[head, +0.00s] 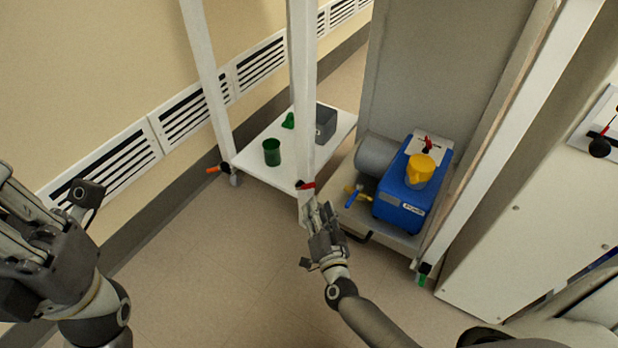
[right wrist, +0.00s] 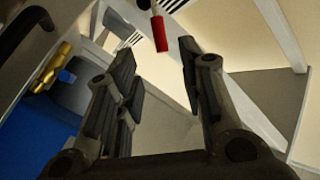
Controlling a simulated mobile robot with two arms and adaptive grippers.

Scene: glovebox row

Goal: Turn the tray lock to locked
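A small lever with a red grip and a dark end (head: 306,185) sits low on the white post beside the pump tray; I take it to be the tray lock. Its red grip (right wrist: 159,33) also shows in the right wrist view, beyond and between the fingertips. My right gripper (head: 319,210) is just below the lever in the head view. Its fingers (right wrist: 155,75) are apart with nothing between them, and no contact shows. I cannot read any lock marking. My left gripper (head: 32,225) is at the left edge, away from the lever, partly cut off.
The pump tray (head: 398,238) holds a blue pump (head: 400,200) with a yellow cap (head: 420,168); a brass valve (head: 361,192) sticks out near my right gripper. A white low shelf (head: 248,162) holds a green cup (head: 272,152) and a grey box (head: 326,123). The floor in front is clear.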

